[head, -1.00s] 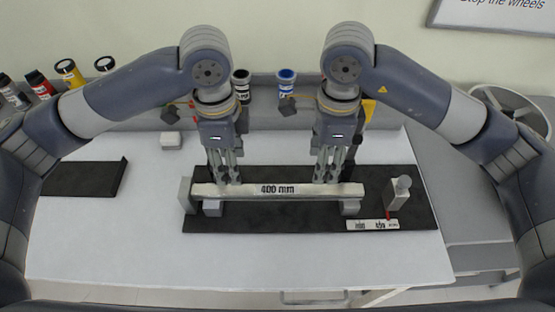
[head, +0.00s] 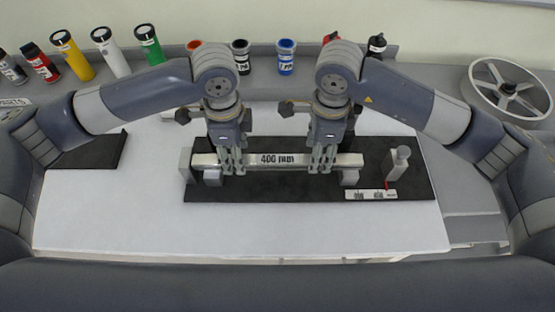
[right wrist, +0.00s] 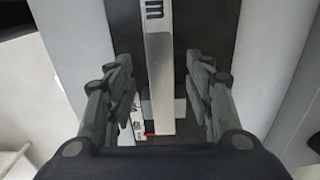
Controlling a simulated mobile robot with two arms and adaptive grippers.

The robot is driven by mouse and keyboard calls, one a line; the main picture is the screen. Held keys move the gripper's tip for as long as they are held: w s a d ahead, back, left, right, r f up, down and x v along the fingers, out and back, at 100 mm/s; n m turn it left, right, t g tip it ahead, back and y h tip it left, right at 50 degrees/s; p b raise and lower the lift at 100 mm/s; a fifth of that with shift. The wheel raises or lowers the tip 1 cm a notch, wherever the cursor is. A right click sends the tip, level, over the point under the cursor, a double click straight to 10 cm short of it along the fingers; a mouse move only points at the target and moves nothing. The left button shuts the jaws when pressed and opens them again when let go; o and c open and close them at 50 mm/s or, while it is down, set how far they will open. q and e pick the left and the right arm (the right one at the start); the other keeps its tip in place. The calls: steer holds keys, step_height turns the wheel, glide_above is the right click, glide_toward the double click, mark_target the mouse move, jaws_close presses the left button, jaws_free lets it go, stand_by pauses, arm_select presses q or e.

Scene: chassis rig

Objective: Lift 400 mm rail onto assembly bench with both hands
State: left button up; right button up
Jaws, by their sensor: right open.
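The 400 mm rail (head: 276,159) is a pale bar with a dark label. It rests level on grey blocks (head: 349,177) on a black mat (head: 290,192) on the bench. My left gripper (head: 233,167) is down at the rail, left of the label; some fingers overlap its front face, but its jaw gap is not clear. My right gripper (head: 322,166) is at the rail, right of the label. In the right wrist view, the open fingers of the right gripper (right wrist: 166,98) stand on either side of the rail (right wrist: 160,75), with gaps showing.
A grey upright stop (head: 398,164) and a small scale plate (head: 371,195) sit at the mat's right end. Several coloured bottles line the back ledge. A spoked wheel (head: 507,88) is at the right. The bench front (head: 300,228) is clear.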

arm_select(q)
steer(key=shift+w+f, duration=0.1)
steer(key=shift+f, duration=1.15)
arm_select(e)
steer(key=shift+w+f, duration=0.1)
steer(key=shift+f, duration=1.15)
arm_select(q)
steer(key=shift+c, duration=0.5)
arm_select(e)
steer(key=shift+c, duration=0.5)
arm_select(q)
jaws_close()
arm_select(e)
jaws_close()
